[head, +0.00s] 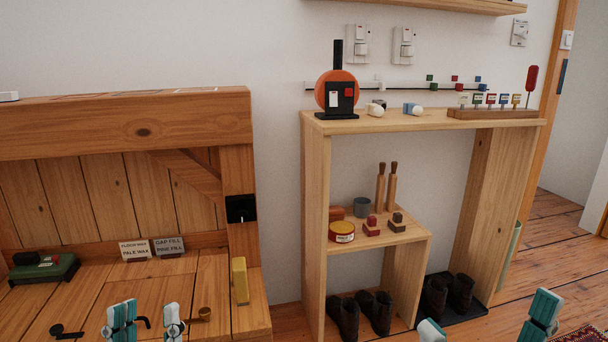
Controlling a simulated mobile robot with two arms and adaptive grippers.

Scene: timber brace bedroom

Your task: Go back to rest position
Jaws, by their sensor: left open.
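My right gripper (486,324) is at the bottom right edge, partly cut off. The rest of both arms is out of view.
A wooden shelf unit (424,122) stands by the wall, with boots (375,311) below. Floor (550,262) is open at right; a rug (582,334) begins there.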

